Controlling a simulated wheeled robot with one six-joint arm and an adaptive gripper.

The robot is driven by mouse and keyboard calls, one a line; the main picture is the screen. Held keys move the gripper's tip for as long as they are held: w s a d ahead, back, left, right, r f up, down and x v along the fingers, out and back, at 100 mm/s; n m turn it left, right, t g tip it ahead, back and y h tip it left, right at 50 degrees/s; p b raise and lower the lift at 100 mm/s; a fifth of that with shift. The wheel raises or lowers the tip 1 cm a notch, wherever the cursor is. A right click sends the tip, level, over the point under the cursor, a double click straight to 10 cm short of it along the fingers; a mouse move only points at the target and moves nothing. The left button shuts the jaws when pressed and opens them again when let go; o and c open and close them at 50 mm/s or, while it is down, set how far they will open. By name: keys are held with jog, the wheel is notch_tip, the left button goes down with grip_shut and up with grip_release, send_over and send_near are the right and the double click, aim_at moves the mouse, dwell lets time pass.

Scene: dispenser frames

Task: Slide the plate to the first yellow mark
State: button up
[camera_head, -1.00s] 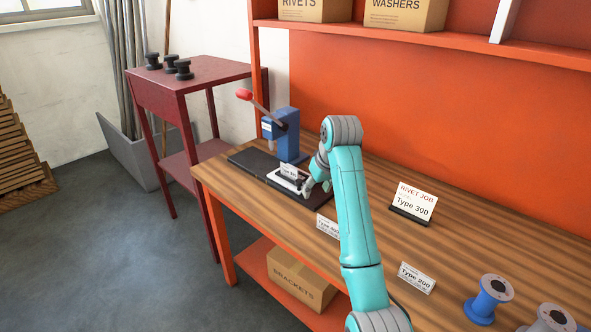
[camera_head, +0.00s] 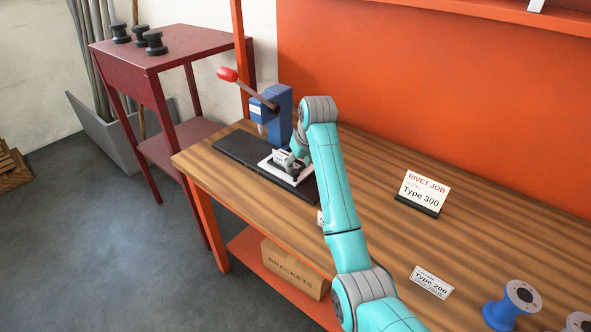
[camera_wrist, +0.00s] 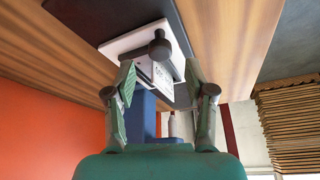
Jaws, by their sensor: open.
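The white plate (camera_head: 264,163) lies on a black track (camera_head: 235,150) at the far left of the bench, to the front right of the blue press. In the wrist view the plate (camera_wrist: 118,46) carries a small printed label block and a dark round knob (camera_wrist: 158,46). My gripper (camera_head: 291,163) is over the plate. In the wrist view my gripper (camera_wrist: 160,68) is open, its two fingertips apart on either side of the label block, close to the knob. I cannot tell whether they touch it. No yellow mark can be made out.
The blue press (camera_head: 278,112) with a red-tipped lever (camera_head: 227,74) stands behind the track. A Type 300 card (camera_head: 423,192), a Type 200 card (camera_head: 431,282) and blue-based spools (camera_head: 511,304) are on the right. A red stand (camera_head: 170,58) is at left.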

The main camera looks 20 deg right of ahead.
aim_at(295, 172)
jog(key=shift+x, duration=2.15)
grip_shut()
